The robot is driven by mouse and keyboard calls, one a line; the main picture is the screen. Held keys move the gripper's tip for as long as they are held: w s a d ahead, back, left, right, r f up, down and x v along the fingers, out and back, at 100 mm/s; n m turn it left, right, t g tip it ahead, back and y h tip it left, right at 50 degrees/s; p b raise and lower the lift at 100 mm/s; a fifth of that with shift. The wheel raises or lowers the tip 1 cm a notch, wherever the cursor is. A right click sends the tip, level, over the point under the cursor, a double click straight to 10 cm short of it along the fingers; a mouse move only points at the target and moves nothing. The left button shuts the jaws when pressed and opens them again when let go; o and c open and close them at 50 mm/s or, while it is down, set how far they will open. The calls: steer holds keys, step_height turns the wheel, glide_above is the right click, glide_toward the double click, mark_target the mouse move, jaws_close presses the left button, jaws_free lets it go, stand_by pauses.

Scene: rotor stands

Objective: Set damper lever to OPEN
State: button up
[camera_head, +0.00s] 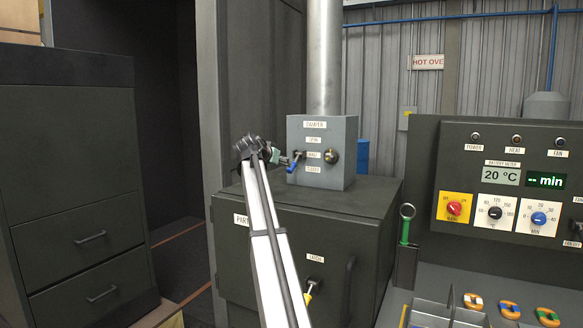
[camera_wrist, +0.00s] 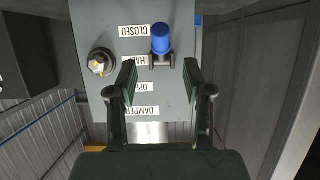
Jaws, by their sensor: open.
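The damper box (camera_head: 346,130) is a grey box with DAMPER, OPEN, HALF and CLOSED labels, shown upside down in the wrist view (camera_wrist: 182,100). The damper lever's blue knob (camera_head: 293,163) is at the box's left side in the head view. In the wrist view the blue knob (camera_wrist: 160,40) is near the CLOSED and HALF labels. My gripper (camera_head: 278,157) is just left of the knob. In the wrist view my gripper (camera_wrist: 160,67) is open, with its fingertips apart on either side below the knob; contact is not clear. A round metal hub (camera_wrist: 101,62) is beside the labels.
The box stands on a dark cabinet (camera_head: 370,205), with a metal pipe (camera_head: 324,55) rising from it. A control panel (camera_head: 500,170) is at right, with a green-handled tool (camera_head: 405,228) beside it. Dark drawers (camera_head: 75,200) stand at left.

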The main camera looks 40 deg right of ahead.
mark_target(292, 168)
steer(key=p+x, duration=0.2)
steer(key=x, duration=0.8)
steer(key=shift+f, duration=0.1)
steer(key=shift+c, duration=0.4)
jaws_close()
